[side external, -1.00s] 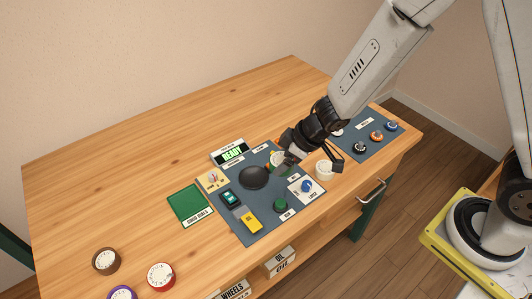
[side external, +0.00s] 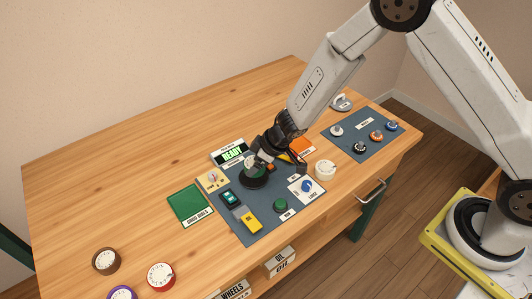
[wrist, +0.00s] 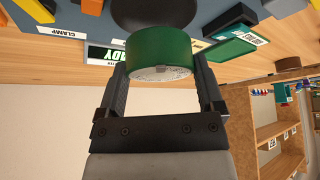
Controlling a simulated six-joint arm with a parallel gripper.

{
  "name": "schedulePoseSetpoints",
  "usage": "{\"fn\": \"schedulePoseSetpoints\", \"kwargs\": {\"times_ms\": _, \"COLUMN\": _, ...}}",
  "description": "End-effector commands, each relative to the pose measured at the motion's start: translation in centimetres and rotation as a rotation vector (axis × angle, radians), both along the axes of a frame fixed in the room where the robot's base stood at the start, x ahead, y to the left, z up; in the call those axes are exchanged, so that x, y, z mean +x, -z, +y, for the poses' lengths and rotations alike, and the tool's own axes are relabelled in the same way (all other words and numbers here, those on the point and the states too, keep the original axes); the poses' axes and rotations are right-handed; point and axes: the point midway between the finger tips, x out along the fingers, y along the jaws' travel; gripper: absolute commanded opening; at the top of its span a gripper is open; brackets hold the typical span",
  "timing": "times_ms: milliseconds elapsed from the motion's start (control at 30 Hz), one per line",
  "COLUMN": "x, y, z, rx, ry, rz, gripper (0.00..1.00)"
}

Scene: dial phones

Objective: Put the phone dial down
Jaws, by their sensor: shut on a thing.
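My gripper (side external: 257,168) is shut on a green phone dial and is right at the round black stand on the blue-grey panel. In the wrist view the green dial (wrist: 160,50) sits between the two fingers of my gripper (wrist: 162,75), its pale numbered face towards the camera. The black stand (wrist: 150,14) shows just beyond the dial. I cannot tell whether the dial touches the stand. A green mat (side external: 190,205) labelled GOOD DIALS lies to the left.
A READY display (side external: 231,153) stands behind the stand. An orange block (side external: 302,147), a white dial (side external: 325,170), a blue knob (side external: 307,186), a green button (side external: 280,205) and a yellow oil item (side external: 250,222) are close by. Brown (side external: 106,261) and red (side external: 161,275) dials lie front left.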

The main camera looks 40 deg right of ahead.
Motion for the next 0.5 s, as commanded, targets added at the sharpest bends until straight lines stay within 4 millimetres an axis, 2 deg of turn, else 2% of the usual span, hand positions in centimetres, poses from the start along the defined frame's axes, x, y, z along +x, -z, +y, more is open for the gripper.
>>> {"fn": "schedulePoseSetpoints", "kwargs": {"times_ms": 267, "x": 0.3, "y": 0.3, "z": 0.1, "rx": 0.001, "ry": 0.0, "rz": -0.001, "gripper": 0.18}}
{"fn": "schedulePoseSetpoints", "kwargs": {"times_ms": 500, "x": 0.6, "y": 2.0, "z": 0.2, "rx": 0.001, "ry": 0.001, "rz": 0.001, "gripper": 0.18}}
